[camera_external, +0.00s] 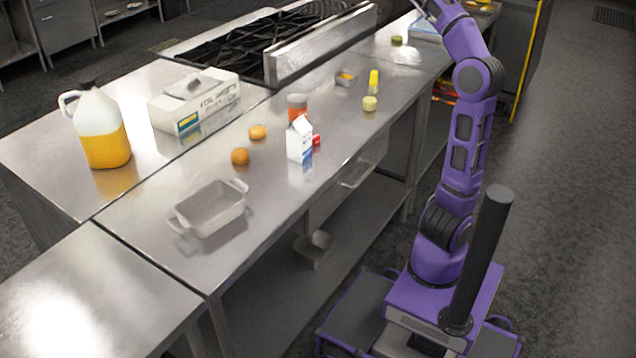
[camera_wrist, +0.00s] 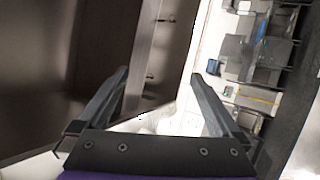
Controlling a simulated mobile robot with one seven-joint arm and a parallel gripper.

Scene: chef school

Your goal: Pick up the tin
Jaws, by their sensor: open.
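A small square metal tin (camera_external: 345,79) with something yellow in it sits on the steel counter, toward the stove end. An orange-red can (camera_external: 297,103) stands behind a white and blue milk carton (camera_external: 299,140); I cannot tell which of the two is meant by the tin. My gripper (camera_wrist: 160,74) is open and empty in the wrist view, its two fingers spread apart. In the external view my arm rises right of the counter and its end is cut off by the top edge. I cannot make out the tin in the wrist view.
A yellow bottle (camera_external: 373,81) and a pale round item (camera_external: 370,103) stand right of the square tin. Two orange round items, a white baking dish (camera_external: 211,210), a juice jug (camera_external: 99,130) and a white box (camera_external: 194,98) are farther left. The stove's raised panel (camera_external: 322,43) stands behind.

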